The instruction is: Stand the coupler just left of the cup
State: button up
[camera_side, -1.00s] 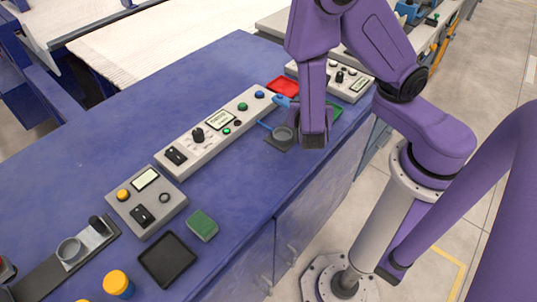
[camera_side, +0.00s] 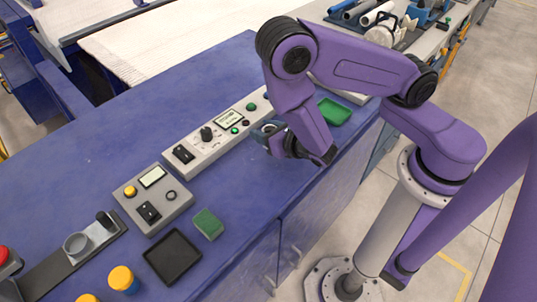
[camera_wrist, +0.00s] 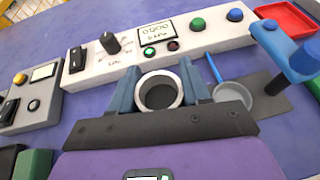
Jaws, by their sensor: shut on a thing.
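My gripper (camera_wrist: 159,88) is shut on the coupler (camera_wrist: 146,101), a short grey ring with its open end facing the wrist camera. One finger is on each side of it. In the side view my gripper (camera_side: 271,134) is low over the bench in front of the long control panel. I cannot tell whether the coupler touches the bench. The grey cup (camera_wrist: 238,93), with a blue stick (camera_wrist: 213,68) at its rim, is just right of my right finger in the wrist view. My arm hides the cup in the side view.
The long control panel (camera_wrist: 82,58) runs close behind the coupler. A dark mat (camera_wrist: 270,102), a blue-handled tool (camera_wrist: 296,58) and a red tray (camera_wrist: 287,18) are on the right. A green block (camera_side: 208,224) and black tray (camera_side: 172,257) stand to the left on the bench.

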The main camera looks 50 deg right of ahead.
aim_at(267, 158)
jog(key=shift+f, duration=3.45)
jog(key=shift+f, duration=0.15)
jog(key=o, duration=1)
jog(key=shift+o, duration=0.2)
